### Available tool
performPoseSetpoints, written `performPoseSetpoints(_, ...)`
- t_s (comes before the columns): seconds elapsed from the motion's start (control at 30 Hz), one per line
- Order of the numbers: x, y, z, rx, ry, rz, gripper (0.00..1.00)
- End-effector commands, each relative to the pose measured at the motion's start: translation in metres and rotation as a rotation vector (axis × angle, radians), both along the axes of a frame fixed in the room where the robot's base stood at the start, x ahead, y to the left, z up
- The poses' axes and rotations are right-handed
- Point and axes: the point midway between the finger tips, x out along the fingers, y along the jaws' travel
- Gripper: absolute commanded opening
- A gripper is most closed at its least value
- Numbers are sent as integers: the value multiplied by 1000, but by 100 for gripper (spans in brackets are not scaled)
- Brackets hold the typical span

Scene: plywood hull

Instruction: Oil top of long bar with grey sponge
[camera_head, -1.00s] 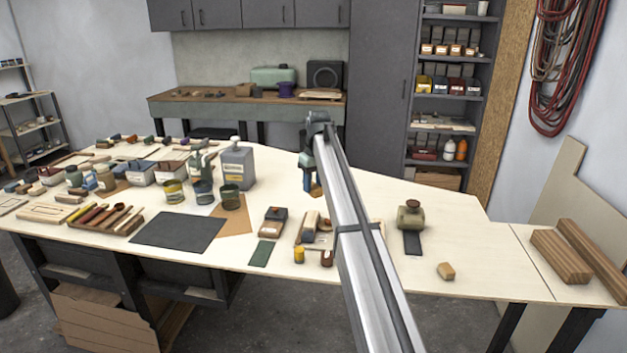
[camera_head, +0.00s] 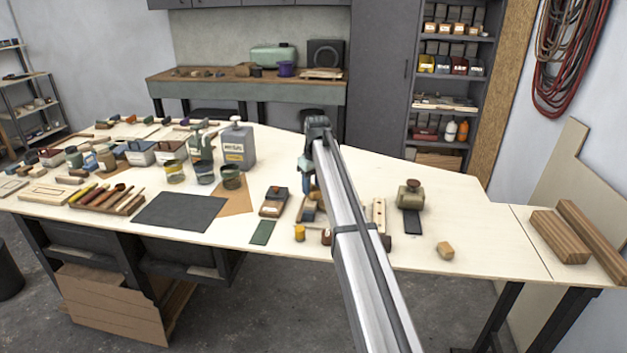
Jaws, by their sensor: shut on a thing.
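Two brown wooden bars lie on the right end of the table: a long bar (camera_head: 592,242) at the outer side and a shorter, wider block (camera_head: 560,237) beside it. My gripper (camera_head: 307,187) is over the middle of the table, far left of the bars, and is partly hidden by my arm. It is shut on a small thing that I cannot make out. I cannot pick out a grey sponge with certainty; small items around the gripper are partly covered by my arm.
A tan block (camera_head: 445,250) lies near the front edge. Cans, a grey canister (camera_head: 238,147) and a dark mat (camera_head: 180,212) crowd the left. The right-middle tabletop is mostly clear.

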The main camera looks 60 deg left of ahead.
Motion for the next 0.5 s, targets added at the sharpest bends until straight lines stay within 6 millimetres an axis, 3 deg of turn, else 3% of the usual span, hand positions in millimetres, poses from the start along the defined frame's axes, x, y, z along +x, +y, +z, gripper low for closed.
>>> performPoseSetpoints(0.5, -35, -35, 0, -1, 1, 2, 15)
